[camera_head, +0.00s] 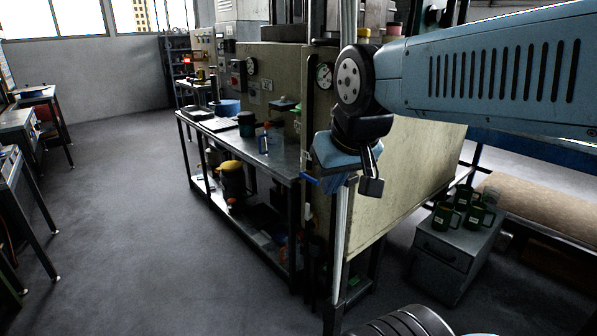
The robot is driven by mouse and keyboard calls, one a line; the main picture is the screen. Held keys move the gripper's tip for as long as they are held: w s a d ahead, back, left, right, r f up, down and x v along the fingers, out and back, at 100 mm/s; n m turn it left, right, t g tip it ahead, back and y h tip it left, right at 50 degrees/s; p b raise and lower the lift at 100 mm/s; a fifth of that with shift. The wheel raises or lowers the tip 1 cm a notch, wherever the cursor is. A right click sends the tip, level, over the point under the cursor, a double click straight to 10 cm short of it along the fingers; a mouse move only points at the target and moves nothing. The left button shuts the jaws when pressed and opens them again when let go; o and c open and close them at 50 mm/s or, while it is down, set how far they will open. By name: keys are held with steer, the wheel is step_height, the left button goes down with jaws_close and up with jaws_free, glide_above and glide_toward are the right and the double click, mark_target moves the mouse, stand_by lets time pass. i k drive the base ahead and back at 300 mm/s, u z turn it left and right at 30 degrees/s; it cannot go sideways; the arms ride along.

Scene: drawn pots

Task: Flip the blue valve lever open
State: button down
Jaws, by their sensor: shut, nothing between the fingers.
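The blue valve lever (309,178) is a small blue bar. It sticks out to the left beside the upright pale pipe (341,240), near the front corner of the metal bench. The valve body is mostly hidden behind my arm's end. My gripper (370,183) points down just right of the pipe, at about the height of the lever. Its fingers are shut and hold nothing. It looks apart from the lever, but I cannot judge the depth between them.
A metal bench (274,163) with pots and bottles stands left of the pipe, against beige machine panels with gauges. Green mugs (472,212) stand on a grey cabinet (443,250) at right. The grey floor (120,220) at left is clear.

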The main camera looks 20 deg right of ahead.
mark_target(303, 174)
steer(key=i, duration=0.95)
steer(key=z, duration=0.05)
